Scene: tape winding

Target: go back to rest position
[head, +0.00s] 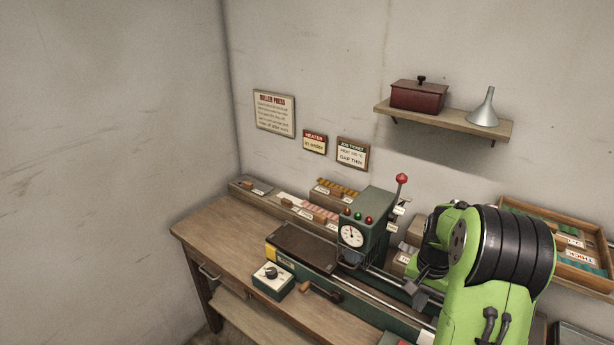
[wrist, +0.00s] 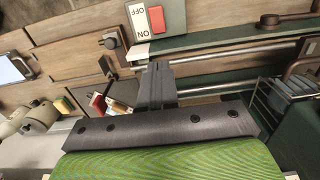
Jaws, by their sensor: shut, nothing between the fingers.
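My gripper (head: 419,294) is at the end of my green and black arm, in the lower right of the head view. It hangs low over the front of the green roller press (head: 367,217), to the right of its dial. In the wrist view my gripper's dark fingers (wrist: 157,70) are together and empty, pointing at the press rails and a red and white ON/OFF switch (wrist: 146,20). My arm hides part of the press and bench in the head view.
The wooden bench (head: 215,230) stands against the wall, with a control box (head: 272,281) at its front. A wall shelf (head: 440,119) holds a red box (head: 418,96) and a funnel (head: 484,108). A wooden tray (head: 583,278) is behind my arm. The left floor side is open.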

